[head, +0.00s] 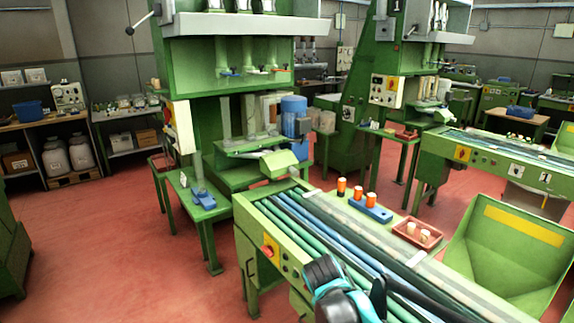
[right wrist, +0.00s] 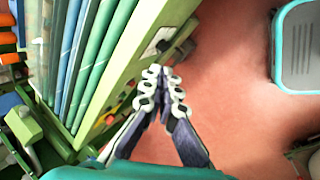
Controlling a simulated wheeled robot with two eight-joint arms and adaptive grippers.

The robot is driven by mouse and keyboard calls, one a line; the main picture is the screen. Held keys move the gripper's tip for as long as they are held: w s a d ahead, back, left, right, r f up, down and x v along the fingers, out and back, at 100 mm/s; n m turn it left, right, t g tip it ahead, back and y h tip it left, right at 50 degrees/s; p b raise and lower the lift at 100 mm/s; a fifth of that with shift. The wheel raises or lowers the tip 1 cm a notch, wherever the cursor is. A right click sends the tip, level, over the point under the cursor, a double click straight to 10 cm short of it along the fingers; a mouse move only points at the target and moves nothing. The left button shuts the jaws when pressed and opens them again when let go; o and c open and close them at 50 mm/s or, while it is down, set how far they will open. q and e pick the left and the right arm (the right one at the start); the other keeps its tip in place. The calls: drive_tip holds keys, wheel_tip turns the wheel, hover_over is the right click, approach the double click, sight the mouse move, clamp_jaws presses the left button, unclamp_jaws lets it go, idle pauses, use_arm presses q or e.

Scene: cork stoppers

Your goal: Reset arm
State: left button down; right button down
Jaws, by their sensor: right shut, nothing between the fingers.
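My right gripper (right wrist: 163,78) shows in the right wrist view, its linked fingers drawn together at the tips with nothing between them. It is beside the green side rail of the conveyor (right wrist: 118,60), over the red floor in that picture. In the head view a teal and black part of my arm is at the bottom, over the near end of the conveyor (head: 300,225); its fingertips are not clear there. Orange-topped stoppers (head: 342,187) stand at a blue holder (head: 378,214) on the conveyor. A red-brown tray (head: 400,229) holds pale corks (head: 425,236). My left gripper is not seen.
A green hopper with a yellow stripe (head: 523,226) stands right of the conveyor. A green press machine (head: 222,70) and a small table with a blue fixture (head: 203,200) stand behind it. The red floor (head: 100,240) at left is open.

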drive_tip(key=s+d+m+t+y, duration=0.1)
drive_tip(key=s+d+m, duration=0.1)
drive_tip(key=s+m, duration=0.4)
drive_tip(key=s+d+m+t+y, duration=0.1)
drive_tip(key=s+d+m, duration=0.2)
drive_tip(key=s, duration=0.9)
drive_tip(key=shift+d+f+m+y, duration=0.25)
drive_tip(key=shift+m+y, duration=0.15)
drive_tip(key=shift+m, duration=1.2)
